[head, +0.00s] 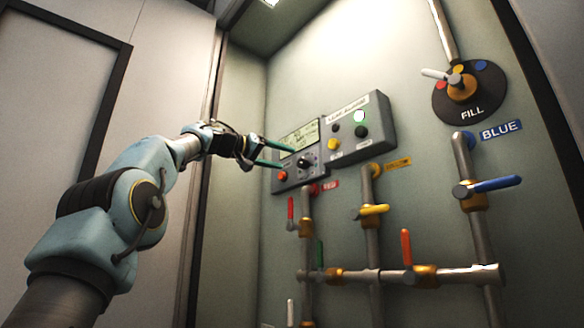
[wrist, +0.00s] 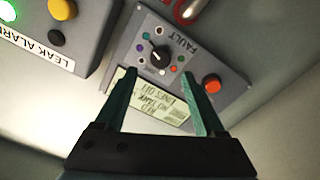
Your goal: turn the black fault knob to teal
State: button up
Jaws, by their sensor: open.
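The black fault knob (head: 304,161) is on a grey-blue fault panel (head: 284,183) on the wall. In the wrist view the panel appears upside down, and the knob (wrist: 160,57) has a pale pointer mark.
A red button (wrist: 212,84) is on the same panel, near one finger. A leak alarm box (head: 374,130) with a lit lamp and buttons adjoins it. A fill dial (head: 468,95) is upper right.

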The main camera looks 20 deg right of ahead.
jog(key=b+v, duration=0.1)
jog(key=v, duration=0.4)
dwell(0.5)
